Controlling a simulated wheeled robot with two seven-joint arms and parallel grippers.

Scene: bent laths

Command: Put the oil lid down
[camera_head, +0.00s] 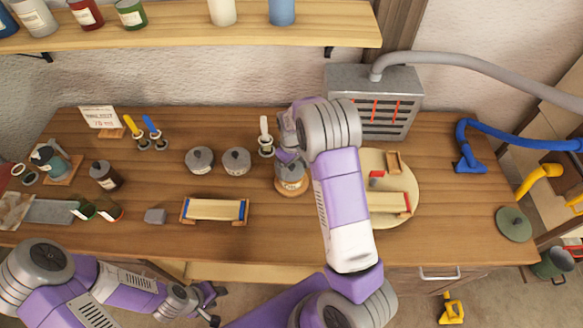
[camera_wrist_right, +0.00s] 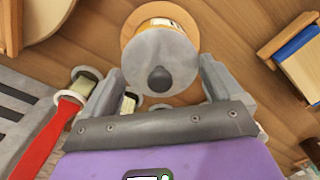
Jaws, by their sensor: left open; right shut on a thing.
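A grey round lid with a dark knob (camera_wrist_right: 158,68) lies between the fingers of my right gripper (camera_wrist_right: 160,90) in the right wrist view. A labelled jar (camera_wrist_right: 165,22) on a round wooden coaster (camera_wrist_right: 131,24) shows behind it. I cannot tell whether the lid rests on the jar or is just above it. In the head view the jar (camera_head: 291,183) stands mid-table, and my right gripper (camera_head: 287,158) is over it, partly hidden by my arm. My left gripper (camera_head: 209,303) is open and empty, below the table's front edge.
Two grey lidded pots (camera_head: 200,160) (camera_head: 236,162) stand left of the jar. A wooden form with a lath (camera_head: 215,209) lies at the front. A round board (camera_head: 407,171) and grey heater box (camera_head: 374,98) are to the right. Shelf (camera_head: 190,33) overhangs the back.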

